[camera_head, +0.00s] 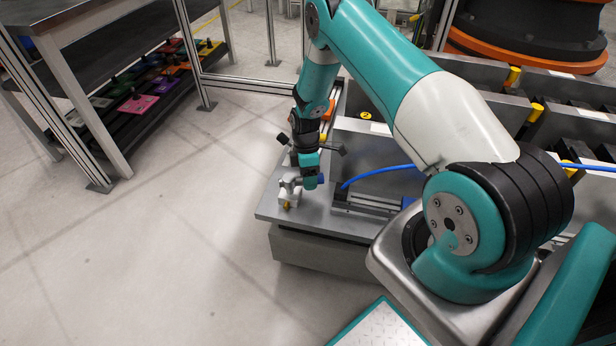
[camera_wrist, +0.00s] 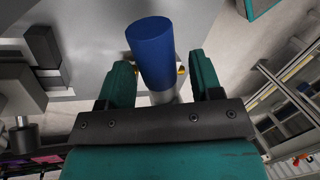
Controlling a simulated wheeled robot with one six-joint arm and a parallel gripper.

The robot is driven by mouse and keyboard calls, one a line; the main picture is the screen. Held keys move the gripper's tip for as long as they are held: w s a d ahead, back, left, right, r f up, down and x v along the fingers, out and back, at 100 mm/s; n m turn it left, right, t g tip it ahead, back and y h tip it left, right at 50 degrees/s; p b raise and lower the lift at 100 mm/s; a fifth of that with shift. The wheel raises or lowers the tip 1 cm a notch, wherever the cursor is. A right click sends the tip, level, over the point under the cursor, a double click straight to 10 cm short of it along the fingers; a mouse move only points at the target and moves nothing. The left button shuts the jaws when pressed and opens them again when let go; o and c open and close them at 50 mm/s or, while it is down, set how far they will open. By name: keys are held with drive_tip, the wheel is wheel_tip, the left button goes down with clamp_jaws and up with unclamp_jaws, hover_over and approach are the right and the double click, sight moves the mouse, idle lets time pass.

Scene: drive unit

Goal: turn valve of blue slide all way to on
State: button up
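A small pale valve body (camera_head: 289,191) with a yellow part stands near the left front corner of the grey metal plate. A blue piece shows beside it at my gripper (camera_head: 308,178) in the head view. In the wrist view, a blue cylinder (camera_wrist: 153,55) with a pale grey base extends between the teal fingers of my gripper (camera_wrist: 163,80). The fingers are apart, one on each side of it; a gap shows at the right finger, and contact at the left one is unclear. The valve's on or off position cannot be read. A blue part (camera_head: 408,202), possibly the slide, is mostly hidden behind my arm.
A blue hose (camera_head: 372,173) runs over the grey plate (camera_head: 330,222) to the right. Grey panels with yellow-capped parts (camera_head: 535,112) stand behind. A shelf with coloured plates (camera_head: 137,104) is at the far left. The floor in front is clear.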

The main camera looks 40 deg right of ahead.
drive_tip(key=p+v, duration=0.1)
drive_tip(key=v, duration=1.6)
drive_tip(key=shift+r, duration=0.2)
drive_tip(key=shift+w, duration=0.1)
